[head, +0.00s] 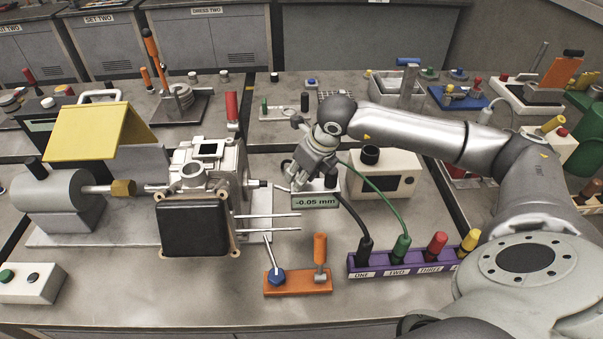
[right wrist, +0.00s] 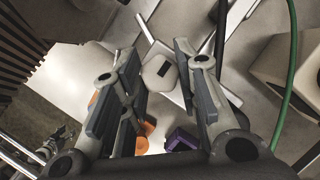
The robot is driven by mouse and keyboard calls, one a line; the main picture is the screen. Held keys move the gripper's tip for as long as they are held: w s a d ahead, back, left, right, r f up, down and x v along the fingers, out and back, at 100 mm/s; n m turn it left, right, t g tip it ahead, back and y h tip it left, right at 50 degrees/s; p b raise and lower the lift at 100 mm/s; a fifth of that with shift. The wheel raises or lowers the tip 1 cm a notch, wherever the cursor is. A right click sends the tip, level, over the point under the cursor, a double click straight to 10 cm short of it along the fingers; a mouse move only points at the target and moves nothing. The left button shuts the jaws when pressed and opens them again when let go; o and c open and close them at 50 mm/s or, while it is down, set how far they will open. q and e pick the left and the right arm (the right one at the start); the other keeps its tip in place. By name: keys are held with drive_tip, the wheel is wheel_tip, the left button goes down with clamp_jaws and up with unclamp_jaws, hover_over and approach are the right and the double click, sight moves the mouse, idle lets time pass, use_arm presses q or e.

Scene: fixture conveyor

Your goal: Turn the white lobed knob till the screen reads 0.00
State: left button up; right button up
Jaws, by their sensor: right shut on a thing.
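A small screen (head: 315,202) below my right gripper reads -0.05 mm in the head view. My right gripper (head: 298,178) points down just behind the screen and hides what it holds there. In the right wrist view, a rounded white piece with a dark mark, which looks like the white lobed knob (right wrist: 159,74), sits between the two fingers of the right gripper (right wrist: 160,82). My left gripper is not in view.
Left of the gripper stands a grey machine housing (head: 213,160) with thin rods sticking out. In front are an orange base (head: 297,287) with a blue knob and a purple socket rack (head: 365,268) with black and green cables. A cream box (head: 388,166) stands to the right.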

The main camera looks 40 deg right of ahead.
drive_tip(key=shift+w+f+n+y+b, duration=0.1)
drive_tip(key=shift+f+n+y+b, duration=0.15)
drive_tip(key=shift+n+b, duration=0.65)
drive_tip(key=shift+r+n+y+b, duration=0.3)
drive_tip(key=shift+n+b, duration=0.2)
drive_tip(key=shift+b, duration=0.25)
drive_tip(key=o, duration=1)
drive_tip(key=v, duration=1.2)
drive_tip(key=shift+d, duration=0.1)
